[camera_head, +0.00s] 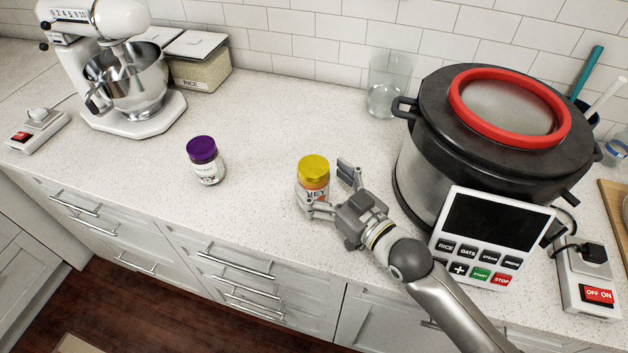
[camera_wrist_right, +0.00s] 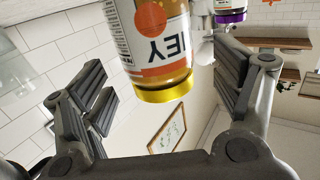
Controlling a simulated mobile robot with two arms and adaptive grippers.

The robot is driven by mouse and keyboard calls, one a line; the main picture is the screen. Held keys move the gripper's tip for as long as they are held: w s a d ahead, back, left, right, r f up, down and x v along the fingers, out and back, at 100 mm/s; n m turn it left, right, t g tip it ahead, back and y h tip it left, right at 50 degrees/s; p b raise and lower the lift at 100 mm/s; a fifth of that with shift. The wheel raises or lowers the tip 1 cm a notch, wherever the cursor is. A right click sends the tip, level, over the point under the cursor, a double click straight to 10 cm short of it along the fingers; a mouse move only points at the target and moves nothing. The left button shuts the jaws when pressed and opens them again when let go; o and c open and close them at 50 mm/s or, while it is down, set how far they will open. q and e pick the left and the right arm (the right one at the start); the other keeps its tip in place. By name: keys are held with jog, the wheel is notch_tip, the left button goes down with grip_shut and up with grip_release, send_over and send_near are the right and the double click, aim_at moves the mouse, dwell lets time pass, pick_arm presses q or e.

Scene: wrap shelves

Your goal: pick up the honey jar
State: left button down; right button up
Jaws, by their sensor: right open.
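The honey jar (camera_head: 313,180) has a yellow lid and stands upright on the speckled counter, left of the large cooker. My right gripper (camera_head: 325,190) is open at the jar, with one finger on its near side and the other on its far right side. In the right wrist view, the jar (camera_wrist_right: 158,45) appears upside down, with its label partly reading "EY" and its lid toward the palm. It sits between the spread fingers of the gripper (camera_wrist_right: 165,90), with gaps on both sides. My left gripper is not in view.
A purple-lidded jar (camera_head: 206,160) stands to the left on the counter (camera_head: 265,120). The large cooker (camera_head: 430,160) with its control panel (camera_head: 490,240) stands close to my right arm. A glass (camera_head: 388,85) is behind. A mixer (camera_head: 125,80) and rice container (camera_head: 200,72) are at back left.

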aim_at(314, 172)
jog(key=x, duration=0.3)
jog(key=shift+w+a+p, duration=0.1)
jog(key=shift+w+p, duration=0.05)
jog(key=shift+p, duration=0.15)
jog(key=c, duration=1.6)
jog(key=shift+o, duration=0.2)
jog(key=shift+r, duration=0.15)
